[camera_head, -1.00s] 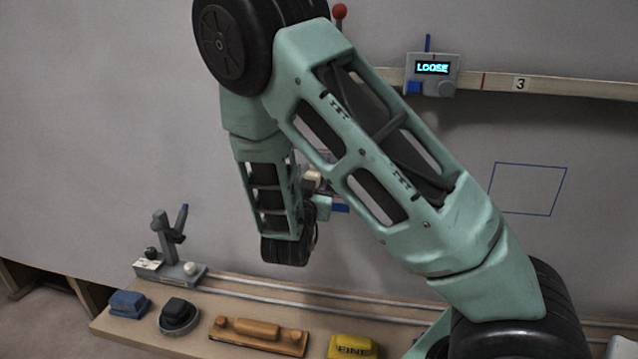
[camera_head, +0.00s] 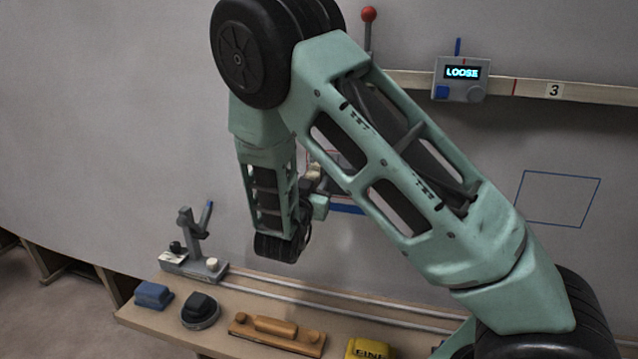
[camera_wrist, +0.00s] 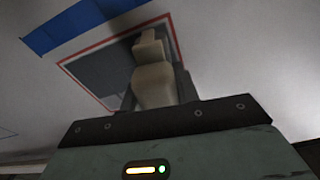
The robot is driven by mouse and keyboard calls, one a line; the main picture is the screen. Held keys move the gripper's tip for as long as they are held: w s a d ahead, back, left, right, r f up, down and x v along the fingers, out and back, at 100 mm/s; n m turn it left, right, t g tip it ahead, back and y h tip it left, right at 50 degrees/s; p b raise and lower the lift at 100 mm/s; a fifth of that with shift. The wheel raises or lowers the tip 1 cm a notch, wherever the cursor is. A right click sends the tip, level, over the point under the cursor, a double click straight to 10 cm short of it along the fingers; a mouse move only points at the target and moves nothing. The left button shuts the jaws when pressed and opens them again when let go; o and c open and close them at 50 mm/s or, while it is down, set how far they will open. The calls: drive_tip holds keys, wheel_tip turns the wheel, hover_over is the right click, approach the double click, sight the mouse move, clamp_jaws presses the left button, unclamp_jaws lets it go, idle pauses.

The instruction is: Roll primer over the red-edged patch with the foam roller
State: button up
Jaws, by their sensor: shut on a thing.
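The red-edged patch (camera_wrist: 82,57) shows in the wrist view as a red outline on the pale hull, with a dark grey area inside. A blue strip (camera_wrist: 80,24) runs along its outer side. My gripper (camera_wrist: 157,82) is shut on a cream-coloured tool part in front of the patch; whether it is the foam roller's handle I cannot tell. The held tool (camera_wrist: 152,82) hides part of the patch, and its working end and any contact with the hull are not visible. In the head view my arm hides most of the patch.
A bench below holds a blue block (camera_head: 154,294), a round black tool (camera_head: 200,310), a wooden sanding block (camera_head: 277,335) and a yellow block (camera_head: 368,348). A clamp stand (camera_head: 196,253) sits behind. A box reading LOOSE (camera_head: 461,78) hangs on a batten (camera_head: 600,94).

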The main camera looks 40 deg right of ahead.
sight(309, 160)
drive_tip(key=shift+w+a+r+p, duration=0.75)
drive_tip(key=shift+w+r, duration=0.15)
drive_tip(key=shift+w, duration=0.15)
drive_tip(key=shift+s+d+r, duration=0.1)
drive_tip(key=shift+s+d, duration=0.9)
drive_tip(key=shift+s, duration=0.25)
drive_tip(key=shift+s+d+r, duration=0.7)
drive_tip(key=shift+s+d, duration=2.9)
drive_tip(key=shift+s, duration=1)
drive_tip(key=shift+w+a+p, duration=0.25)
drive_tip(key=shift+w+a, duration=1.3)
drive_tip(key=shift+w, duration=0.4)
drive_tip(key=shift+w+a+p, duration=0.25)
drive_tip(key=shift+w+a, duration=1.25)
drive_tip(key=shift+w, duration=0.45)
drive_tip(key=shift+w+a+p, duration=0.25)
drive_tip(key=shift+w+a, duration=1.3)
drive_tip(key=shift+w, duration=0.4)
drive_tip(key=o, duration=0.3)
drive_tip(key=c, duration=0.3)
